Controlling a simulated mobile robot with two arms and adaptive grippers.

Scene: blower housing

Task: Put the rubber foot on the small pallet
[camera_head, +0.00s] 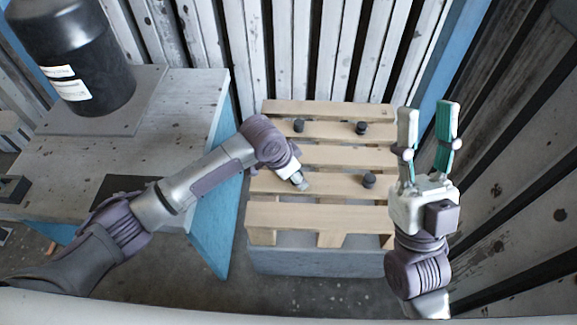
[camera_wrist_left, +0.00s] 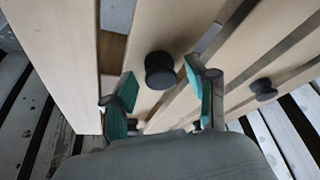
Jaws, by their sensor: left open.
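The small pallet (camera_head: 320,215) is made of light wooden slats and stands at the centre of the head view. In the left wrist view, a black rubber foot (camera_wrist_left: 159,70) sits on a pallet slat. My left gripper (camera_wrist_left: 162,82) is open, with its teal-padded fingertips on either side of that foot and a visible gap to each. In the head view my left gripper (camera_head: 301,182) is low over the pallet's left part, and its wrist hides what is under it. My right gripper (camera_head: 428,110) is open and empty, raised to the right of the pallet.
More black feet stand on the pallet: back left (camera_head: 298,125), back right (camera_head: 361,128) and right (camera_head: 369,180). A grey table (camera_head: 165,110) with a black tank (camera_head: 75,55) stands at the left. A ribbed wall (camera_head: 310,50) is close behind the pallet.

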